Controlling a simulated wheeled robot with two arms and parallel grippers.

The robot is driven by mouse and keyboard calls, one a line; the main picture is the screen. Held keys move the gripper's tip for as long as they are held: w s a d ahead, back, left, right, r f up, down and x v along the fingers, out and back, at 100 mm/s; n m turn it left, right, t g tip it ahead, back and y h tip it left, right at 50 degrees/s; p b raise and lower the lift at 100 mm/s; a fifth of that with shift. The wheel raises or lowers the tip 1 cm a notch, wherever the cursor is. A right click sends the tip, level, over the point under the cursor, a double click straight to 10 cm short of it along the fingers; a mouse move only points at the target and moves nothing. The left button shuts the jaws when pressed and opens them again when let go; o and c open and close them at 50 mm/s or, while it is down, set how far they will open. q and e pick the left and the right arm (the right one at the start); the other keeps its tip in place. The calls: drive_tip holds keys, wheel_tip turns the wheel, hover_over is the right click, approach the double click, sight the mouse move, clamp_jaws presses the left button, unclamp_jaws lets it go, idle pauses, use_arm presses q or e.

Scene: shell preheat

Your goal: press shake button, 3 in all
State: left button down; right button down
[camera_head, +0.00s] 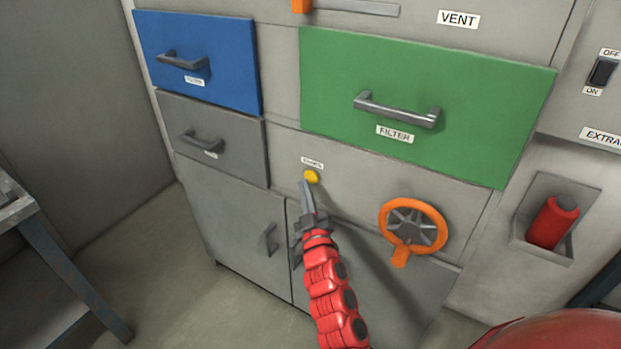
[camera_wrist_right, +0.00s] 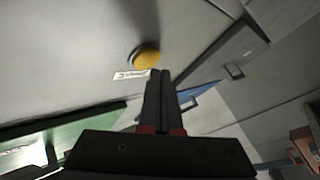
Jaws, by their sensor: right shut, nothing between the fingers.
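The shake button is a small round yellow button (camera_head: 311,176) on the grey cabinet front, under a small white label (camera_head: 312,162). It also shows in the right wrist view (camera_wrist_right: 146,55), just beyond the fingertips. My right gripper (camera_head: 304,184) is shut and empty, its tips close to the button at its lower left. In the right wrist view the shut fingers (camera_wrist_right: 159,74) point at the button's lower edge. I cannot tell whether they touch it. My left gripper is not in view.
A green drawer (camera_head: 460,90) marked FILTER is above right of the button; a blue drawer (camera_head: 225,40) and a grey drawer (camera_head: 240,140) are to the left. An orange-rimmed wheel (camera_head: 440,225) sits lower right. A red cylinder (camera_head: 552,222) rests in a recess at right.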

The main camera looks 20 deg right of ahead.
drive_tip(key=shift+s+a+b, duration=0.5)
drive_tip(key=shift+s+a, duration=0.3)
drive_tip(key=shift+a, duration=0.2)
drive_tip(key=shift+s+a+b, duration=0.5)
drive_tip(key=shift+s+a, duration=0.3)
drive_tip(key=shift+a, duration=0.2)
